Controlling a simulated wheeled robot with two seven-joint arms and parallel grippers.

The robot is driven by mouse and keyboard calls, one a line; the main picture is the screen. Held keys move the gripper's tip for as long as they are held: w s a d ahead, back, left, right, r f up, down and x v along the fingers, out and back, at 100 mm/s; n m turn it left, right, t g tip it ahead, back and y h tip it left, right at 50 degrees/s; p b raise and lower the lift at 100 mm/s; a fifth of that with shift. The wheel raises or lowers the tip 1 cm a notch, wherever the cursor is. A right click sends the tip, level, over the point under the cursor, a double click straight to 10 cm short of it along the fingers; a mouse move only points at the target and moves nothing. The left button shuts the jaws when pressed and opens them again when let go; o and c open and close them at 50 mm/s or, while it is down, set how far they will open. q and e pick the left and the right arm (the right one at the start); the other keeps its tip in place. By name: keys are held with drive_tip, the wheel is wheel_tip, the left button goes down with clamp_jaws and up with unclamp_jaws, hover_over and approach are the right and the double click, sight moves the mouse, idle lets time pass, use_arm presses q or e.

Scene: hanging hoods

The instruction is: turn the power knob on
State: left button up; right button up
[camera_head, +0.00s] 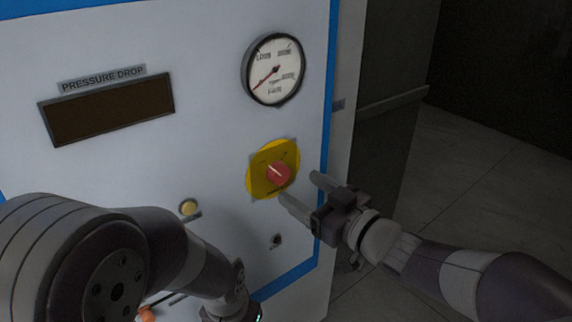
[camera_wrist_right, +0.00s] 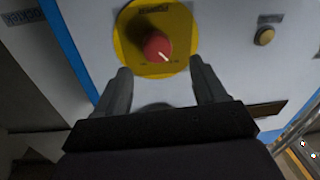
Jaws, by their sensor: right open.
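The red power knob (camera_head: 278,174) sits on a yellow round plate (camera_head: 259,182) on the front of the white panel. A pale pointer line shows on the knob. My right gripper (camera_head: 300,190) is open just in front of and to the right of the knob, its two fingers apart. In the right wrist view the knob (camera_wrist_right: 157,46) lies beyond and between the open fingertips (camera_wrist_right: 160,78), with nothing held. My left arm (camera_head: 180,255) comes in at the lower left; its gripper fingers are not visible.
A round pressure gauge (camera_head: 274,70) is above the knob. A dark display (camera_head: 108,108) labelled PRESSURE DROP is at the upper left. A small yellow button (camera_head: 189,207) and a small dark fitting (camera_head: 276,241) are lower on the panel. Open floor (camera_head: 460,170) lies to the right.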

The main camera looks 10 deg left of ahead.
sight(282, 175)
drive_tip(key=p+x, duration=0.1)
drive_tip(key=x, duration=0.4)
drive_tip(key=shift+w+p, duration=0.25)
drive_tip(key=shift+p, duration=0.05)
drive_tip(key=shift+w+a, duration=0.15)
drive_tip(key=shift+w, duration=0.1)
drive_tip(key=shift+s+a, duration=0.15)
drive_tip(key=shift+c, duration=1)
drive_tip(key=c, duration=0.9)
drive_tip(key=shift+o, duration=0.2)
